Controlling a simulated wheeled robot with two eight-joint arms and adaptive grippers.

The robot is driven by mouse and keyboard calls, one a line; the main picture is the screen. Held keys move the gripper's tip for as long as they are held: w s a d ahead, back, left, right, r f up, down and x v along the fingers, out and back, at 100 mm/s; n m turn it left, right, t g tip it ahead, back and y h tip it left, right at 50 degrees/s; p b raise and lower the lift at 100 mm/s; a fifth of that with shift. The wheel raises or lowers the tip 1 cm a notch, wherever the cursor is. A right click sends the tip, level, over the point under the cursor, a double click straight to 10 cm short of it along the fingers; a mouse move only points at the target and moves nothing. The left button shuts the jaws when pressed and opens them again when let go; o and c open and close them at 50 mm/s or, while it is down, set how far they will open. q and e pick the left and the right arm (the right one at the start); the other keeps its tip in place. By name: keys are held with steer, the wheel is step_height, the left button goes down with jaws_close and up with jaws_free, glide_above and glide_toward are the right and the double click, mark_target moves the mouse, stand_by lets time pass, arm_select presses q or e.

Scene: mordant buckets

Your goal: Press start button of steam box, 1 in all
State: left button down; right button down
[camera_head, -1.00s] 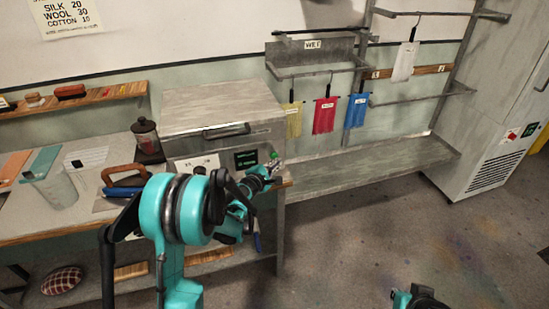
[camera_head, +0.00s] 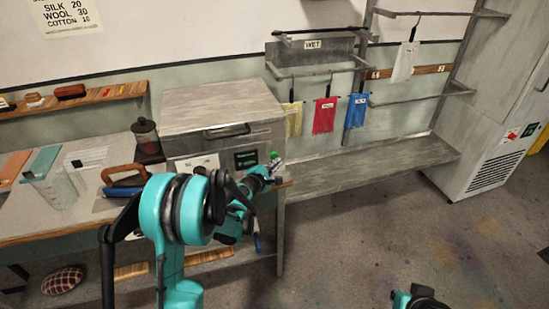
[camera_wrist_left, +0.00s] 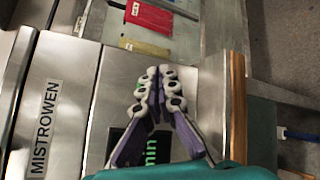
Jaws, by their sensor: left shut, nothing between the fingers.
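The steam box (camera_head: 220,108) is a grey metal box with a front handle, standing on the bench. Its front has a dark display (camera_head: 246,159) with green text, and the green start button (camera_head: 274,156) shows to the right of it. My left gripper (camera_head: 275,167) is shut and empty, with its tips at the button. In the left wrist view the closed fingertips (camera_wrist_left: 160,82) lie over the panel beside the display (camera_wrist_left: 140,148), with a bit of green behind them. They hide most of the button, so I cannot tell whether they touch it. My right gripper is not clearly visible.
Coloured cloths (camera_head: 324,116) hang on racks to the right, above a grey shelf (camera_head: 350,172). The floor (camera_head: 350,240) in front is open.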

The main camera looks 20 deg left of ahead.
arm_select(q)
steer(key=shift+w+a, duration=0.1)
steer(key=shift+w+a, duration=0.15)
steer(key=shift+w, duration=0.1)
steer(key=shift+w+a, duration=0.3)
steer(key=shift+w, duration=0.1)
stand_by(1.1)
steer(key=shift+s+d+b, duration=0.4)
steer(key=shift+s+d, duration=0.1)
steer(key=shift+s, duration=0.25)
steer(key=s+d, duration=0.1)
steer(key=s, duration=0.1)
steer(key=s+d, duration=0.2)
steer(key=shift+s+b, duration=0.1)
steer(key=shift+b, duration=0.3)
stand_by(0.6)
